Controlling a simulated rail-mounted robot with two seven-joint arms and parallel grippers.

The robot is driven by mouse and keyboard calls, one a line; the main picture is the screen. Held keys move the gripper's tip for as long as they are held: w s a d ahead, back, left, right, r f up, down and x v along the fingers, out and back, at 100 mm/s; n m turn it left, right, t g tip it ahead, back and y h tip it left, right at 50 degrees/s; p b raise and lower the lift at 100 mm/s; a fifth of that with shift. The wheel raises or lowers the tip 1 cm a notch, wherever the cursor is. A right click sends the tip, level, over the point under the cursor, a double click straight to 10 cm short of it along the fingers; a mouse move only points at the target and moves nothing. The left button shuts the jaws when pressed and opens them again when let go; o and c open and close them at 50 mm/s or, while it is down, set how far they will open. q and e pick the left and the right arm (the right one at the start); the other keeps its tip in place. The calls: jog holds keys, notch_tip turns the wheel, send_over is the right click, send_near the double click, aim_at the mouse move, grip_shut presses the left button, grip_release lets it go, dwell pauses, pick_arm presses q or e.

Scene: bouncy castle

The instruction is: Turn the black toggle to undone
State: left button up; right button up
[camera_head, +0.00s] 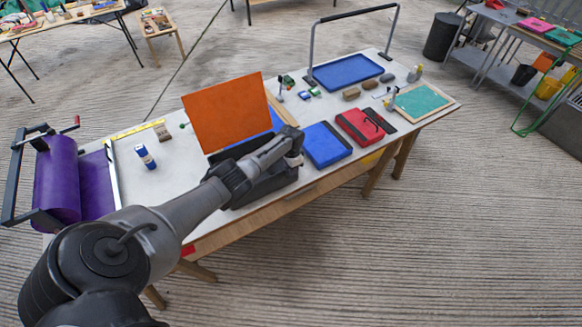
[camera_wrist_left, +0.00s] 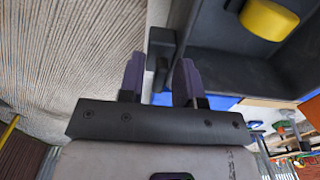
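A dark grey box (camera_head: 262,190) with a raised orange panel (camera_head: 225,113) stands at the table's front edge in the head view. My left arm reaches over it, and its fingers are hidden there. In the left wrist view my left gripper (camera_wrist_left: 161,62) is open, with two purple fingers apart. A black part (camera_wrist_left: 161,42), which looks like the toggle, sits beside the box wall (camera_wrist_left: 195,35). Its narrow lower end lies between the fingers in the picture; I cannot tell whether they touch it. My right gripper is not in view.
A yellow round object (camera_wrist_left: 268,20) is inside the box. A blue case (camera_head: 326,145) and a red case (camera_head: 360,127) lie to the right. A purple roll (camera_head: 57,185) and a blue-white can (camera_head: 145,157) are to the left. The floor in front is clear.

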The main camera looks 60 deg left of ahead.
pick_arm(q)
jog(key=shift+o, duration=0.3)
jog(key=shift+r+p, duration=0.3)
jog(key=shift+r, duration=0.2)
notch_tip(320, 180, up, 13)
jog(key=p, duration=0.2)
jog(key=shift+f, duration=0.1)
dwell(0.4)
